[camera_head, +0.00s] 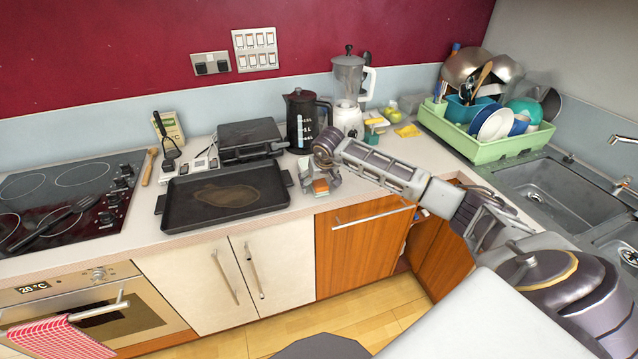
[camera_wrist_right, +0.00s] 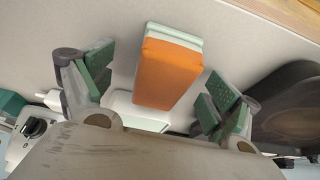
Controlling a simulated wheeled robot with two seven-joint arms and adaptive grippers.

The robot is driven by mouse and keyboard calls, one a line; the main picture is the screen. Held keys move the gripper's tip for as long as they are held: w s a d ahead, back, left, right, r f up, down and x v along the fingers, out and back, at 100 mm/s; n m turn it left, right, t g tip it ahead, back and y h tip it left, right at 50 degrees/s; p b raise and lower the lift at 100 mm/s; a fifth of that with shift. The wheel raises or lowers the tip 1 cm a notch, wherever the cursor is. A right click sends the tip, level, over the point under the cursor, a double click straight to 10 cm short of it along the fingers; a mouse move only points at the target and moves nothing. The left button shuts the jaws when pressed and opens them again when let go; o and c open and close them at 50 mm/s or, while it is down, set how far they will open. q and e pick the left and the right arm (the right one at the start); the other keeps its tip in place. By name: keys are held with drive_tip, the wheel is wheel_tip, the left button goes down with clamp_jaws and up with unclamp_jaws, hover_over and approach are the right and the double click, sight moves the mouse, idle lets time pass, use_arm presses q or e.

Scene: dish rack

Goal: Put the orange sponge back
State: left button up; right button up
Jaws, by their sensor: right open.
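The orange sponge (camera_head: 320,187) lies on the white counter near its front edge, right of the black tray. In the right wrist view the orange sponge (camera_wrist_right: 168,72) shows a pale green-white layer along one side. My right gripper (camera_head: 320,178) is at the sponge, pointing down at the counter. In the wrist view its green-padded fingers (camera_wrist_right: 162,88) are open, one on each side of the sponge, with a gap on both sides. My left gripper is not in view.
A black tray (camera_head: 225,192) lies close to the left of my gripper. A black kettle (camera_head: 308,122) and a blender (camera_head: 348,105) stand behind it. A green dish rack (camera_head: 485,145) with dishes stands at the back right, beside the sink (camera_head: 550,192). A yellow cloth (camera_head: 407,131) lies near the rack.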

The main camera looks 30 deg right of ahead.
drive_tip(key=shift+r, duration=0.15)
drive_tip(key=v, duration=1.1)
drive_tip(key=shift+r, duration=0.3)
drive_tip(key=shift+s, duration=0.15)
clamp_jaws()
idle(0.5)
idle(1.2)
